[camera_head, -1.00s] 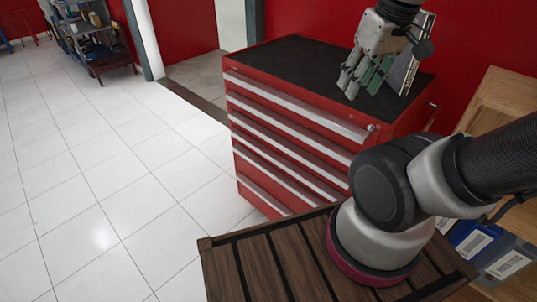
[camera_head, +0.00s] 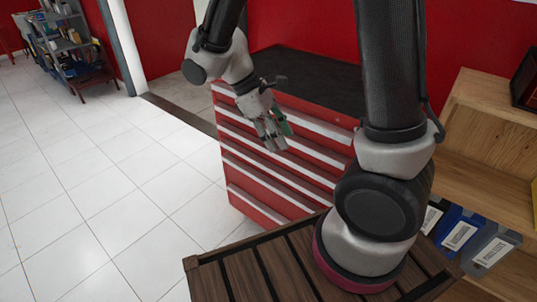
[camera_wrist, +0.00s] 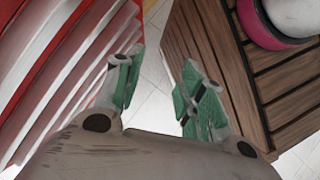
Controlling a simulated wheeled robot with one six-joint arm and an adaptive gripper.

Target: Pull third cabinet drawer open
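The red cabinet (camera_head: 240,192) stands beyond my base, with several drawers that have long pale handle strips; all its visible drawers look closed. The third drawer (camera_head: 247,148) from the top is partly behind my gripper in the head view. My gripper (camera_head: 275,148) points down in front of the drawer fronts, fingers apart. In the wrist view my gripper (camera_wrist: 155,85) has its two green-padded fingers spread with nothing between them. The drawer fronts (camera_wrist: 60,70) fill the left of that view, beside the left finger; I cannot tell whether it touches them.
My slatted wooden deck (camera_head: 235,270) lies close to the cabinet's front. A wooden shelf (camera_head: 490,130) and blue and grey bins (camera_head: 462,235) stand at the right. A grey shelf rack (camera_head: 68,45) is far left. The white tiled floor (camera_head: 100,190) at left is clear.

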